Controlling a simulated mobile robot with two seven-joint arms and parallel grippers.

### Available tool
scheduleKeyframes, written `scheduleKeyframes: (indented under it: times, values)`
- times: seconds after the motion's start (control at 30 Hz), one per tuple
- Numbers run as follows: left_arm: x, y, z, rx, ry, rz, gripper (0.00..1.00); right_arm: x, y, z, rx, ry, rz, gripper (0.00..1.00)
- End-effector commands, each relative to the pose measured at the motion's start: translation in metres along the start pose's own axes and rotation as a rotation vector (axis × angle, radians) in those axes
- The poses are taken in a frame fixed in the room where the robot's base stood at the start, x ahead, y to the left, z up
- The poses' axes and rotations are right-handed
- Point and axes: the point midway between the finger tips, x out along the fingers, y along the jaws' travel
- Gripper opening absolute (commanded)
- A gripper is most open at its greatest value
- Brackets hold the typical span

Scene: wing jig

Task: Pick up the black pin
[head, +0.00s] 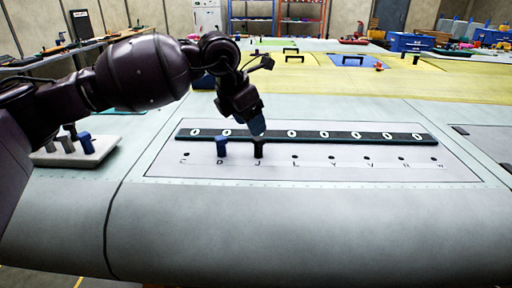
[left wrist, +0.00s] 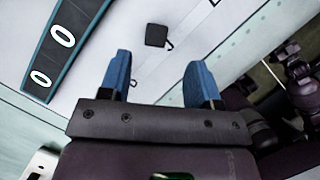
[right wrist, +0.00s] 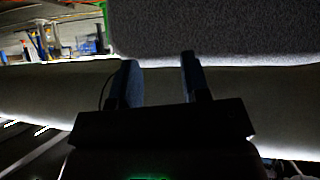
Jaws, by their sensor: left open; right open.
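A black pin (head: 259,149) stands upright on the wing panel at the J mark, below the dark strip of white rings. My left gripper (head: 257,127) is open and empty, just above it, with its blue fingers pointing down. In the left wrist view the black pin (left wrist: 156,36) shows as a dark square head beyond the gap between the open left fingers (left wrist: 160,75), apart from them. My right gripper (right wrist: 158,70) is open and empty, facing a plain grey surface; it is out of the head view.
A pale tray (head: 105,154) with several pins lies at the left, partly behind my left arm. The dark ring strip (head: 345,136) runs behind the marks. The panel to the right is clear.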

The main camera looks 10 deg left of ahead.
Motion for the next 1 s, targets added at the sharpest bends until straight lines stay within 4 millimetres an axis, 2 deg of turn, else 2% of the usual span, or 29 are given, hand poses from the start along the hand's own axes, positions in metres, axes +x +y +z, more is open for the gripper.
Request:
scheduleKeyframes:
  times: [0.03,0.13,0.33,0.47,0.7,1.0]
  values:
    - [0.011,-0.001,-0.001,0.001,0.004,-0.003,0.57,0.001,0.000,0.000,-0.002,0.001,-0.001,0.43]
    - [0.025,0.000,-0.001,0.000,0.003,-0.003,0.57,0.003,0.000,-0.004,-0.003,0.010,-0.002,0.43]
    - [0.038,0.001,0.000,0.001,0.002,-0.001,0.57,0.005,-0.001,-0.015,-0.004,0.032,-0.004,0.43]
    - [0.048,0.001,0.000,0.000,0.003,-0.002,0.57,0.006,-0.002,-0.014,0.000,0.031,-0.004,0.43]
    - [0.081,0.004,0.001,0.000,0.004,-0.002,0.57,0.007,-0.005,-0.009,0.010,0.022,-0.004,0.43]
    - [0.086,0.004,0.001,0.001,0.002,0.000,0.57,0.007,-0.005,-0.008,0.008,0.020,-0.005,0.43]
